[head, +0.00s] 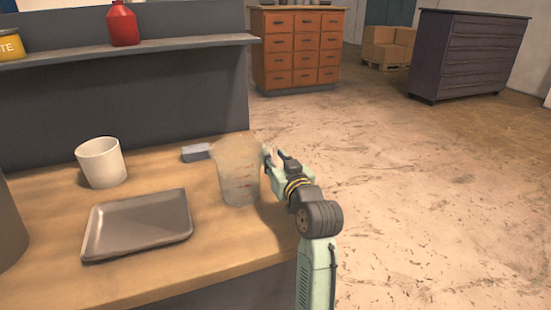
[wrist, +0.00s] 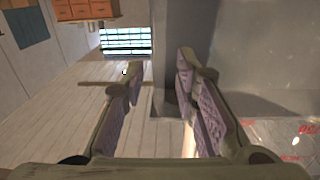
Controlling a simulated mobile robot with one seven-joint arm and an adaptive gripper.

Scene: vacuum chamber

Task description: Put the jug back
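The jug (head: 238,172) is clear, with red markings, and stands upright on the wooden worktop near its right edge. My gripper (head: 274,154) is just to the right of the jug, level with its upper part. In the wrist view my gripper (wrist: 158,66) has its two fingers apart with nothing held between them. Red markings of the jug (wrist: 303,131) show at the lower right there, outside the right finger. I cannot tell whether that finger touches the jug.
A grey block (head: 197,152), a white cup (head: 101,162) and a dark tray (head: 100,246) are on the worktop (head: 235,247). A shelf (head: 160,45) above holds a red bottle (head: 123,24) and a yellow tin (head: 11,45). The floor at right is open.

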